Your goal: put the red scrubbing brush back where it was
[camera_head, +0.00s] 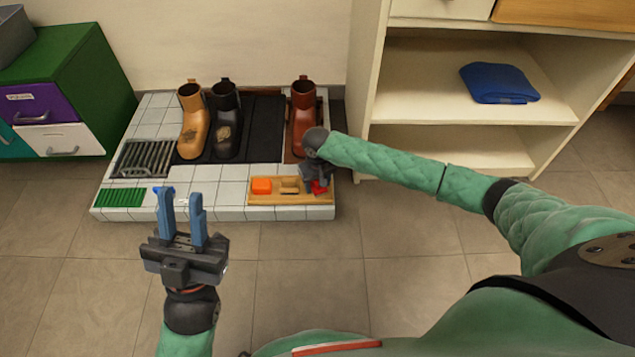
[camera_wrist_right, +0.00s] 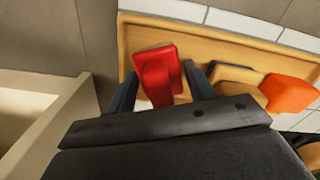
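The red scrubbing brush (camera_head: 320,187) is at the right end of a shallow wooden tray on the tiled platform. In the right wrist view the brush (camera_wrist_right: 156,72) lies on the tray between my right gripper's two fingers (camera_wrist_right: 160,85), with a gap visible on each side. In the head view my right gripper (camera_head: 317,178) is right over the brush and partly hides it. My left gripper (camera_head: 181,203) is open and empty, in front of the platform.
The wooden tray (camera_head: 290,198) also holds an orange block (camera_head: 261,186) and a tan brush (camera_head: 290,185). Several boots stand behind it on the platform. A grate (camera_head: 146,158) and green mat (camera_head: 120,197) are at left. A cream shelf (camera_head: 440,100) stands close at right.

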